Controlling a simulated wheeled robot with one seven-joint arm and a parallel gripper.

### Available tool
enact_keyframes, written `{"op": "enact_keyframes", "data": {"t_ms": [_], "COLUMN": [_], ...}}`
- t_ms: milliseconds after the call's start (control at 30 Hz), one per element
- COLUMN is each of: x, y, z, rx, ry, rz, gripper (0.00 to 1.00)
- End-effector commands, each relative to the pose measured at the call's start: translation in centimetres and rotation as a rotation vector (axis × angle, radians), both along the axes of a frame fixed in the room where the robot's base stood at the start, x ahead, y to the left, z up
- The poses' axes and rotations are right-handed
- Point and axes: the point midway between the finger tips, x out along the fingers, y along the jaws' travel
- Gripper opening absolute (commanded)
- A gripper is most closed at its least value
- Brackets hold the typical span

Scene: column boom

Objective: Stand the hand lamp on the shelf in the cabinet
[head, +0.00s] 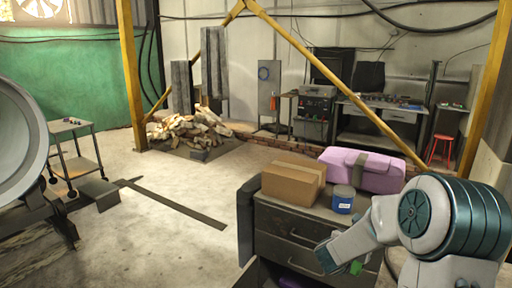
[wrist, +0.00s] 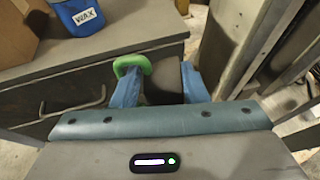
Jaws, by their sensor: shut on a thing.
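The hand lamp (wrist: 132,63) shows a green loop and what seems to be a dark body between the blue fingers of my gripper (wrist: 160,84) in the wrist view. My gripper is shut on it. In the head view only a green bit of the lamp (head: 357,267) shows below my arm; the rest is hidden. The lamp is in front of a grey drawer cabinet (head: 290,222), which also shows in the wrist view (wrist: 60,88). Below its drawers is a dark opening with something purple inside, cut off by the picture's edge. I cannot tell whether this opening holds the shelf.
On the cabinet top stand a cardboard box (head: 293,178), a blue wax tin (head: 343,199) and a pink case (head: 362,170). A trolley (head: 75,160) stands at the left. Open floor (head: 170,215) lies left of the cabinet. A yellow post (head: 130,75) rises behind.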

Motion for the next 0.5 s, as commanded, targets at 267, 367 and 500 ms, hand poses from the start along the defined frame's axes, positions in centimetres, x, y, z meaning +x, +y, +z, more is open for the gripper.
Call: {"op": "enact_keyframes", "data": {"t_ms": [267, 367, 500], "x": [0.9, 0.8, 0.2], "y": [4.6, 6.9, 10.5], "z": [-6.4, -8.7, -11.4], "rx": [0.005, 0.006, 0.005], "ry": [0.004, 0.004, 0.000], "rz": [0.281, 0.392, 0.547], "gripper": [0.00, 0.00, 0.00]}}
